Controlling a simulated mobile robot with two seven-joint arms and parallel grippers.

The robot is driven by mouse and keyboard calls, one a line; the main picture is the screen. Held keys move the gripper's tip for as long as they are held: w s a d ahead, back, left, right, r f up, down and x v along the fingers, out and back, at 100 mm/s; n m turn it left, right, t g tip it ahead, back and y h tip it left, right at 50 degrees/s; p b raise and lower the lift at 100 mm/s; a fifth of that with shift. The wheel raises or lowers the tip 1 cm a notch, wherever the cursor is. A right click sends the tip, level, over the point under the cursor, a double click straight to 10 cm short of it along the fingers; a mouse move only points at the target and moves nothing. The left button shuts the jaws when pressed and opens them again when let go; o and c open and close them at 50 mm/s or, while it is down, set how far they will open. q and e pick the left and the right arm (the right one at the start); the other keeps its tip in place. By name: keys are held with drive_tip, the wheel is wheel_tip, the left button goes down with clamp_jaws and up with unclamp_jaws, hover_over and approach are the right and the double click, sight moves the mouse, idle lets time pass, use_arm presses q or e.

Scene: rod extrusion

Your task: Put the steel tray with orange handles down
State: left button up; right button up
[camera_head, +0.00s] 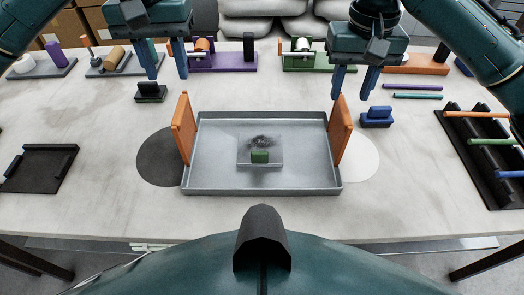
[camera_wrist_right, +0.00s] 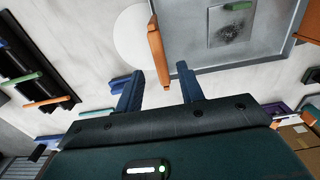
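The steel tray (camera_head: 215,170) lies level in the middle of the table, apparently resting on it. Its left orange handle (camera_head: 184,128) and right orange handle (camera_head: 340,130) stand upright at its sides. A clear square plate (camera_head: 246,160) with a dark smudge and a small green block (camera_head: 260,157) is in the tray. My left gripper (camera_head: 167,76) is open and empty, above and behind the left handle. My right gripper (camera_head: 352,97) is open, near the top of the right handle. In the right wrist view, that handle (camera_wrist_right: 157,50) shows between the spread fingers, not gripped.
A black disc (camera_head: 155,158) and a white disc (camera_head: 362,157) lie partly under the tray's sides. A black tray (camera_head: 40,168) is at left, a black rack with coloured rods (camera_head: 470,160) at right. A blue block (camera_head: 377,116) and black block (camera_head: 150,92) stand behind. The front table strip is clear.

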drive_tip(key=shift+r, duration=2.25)
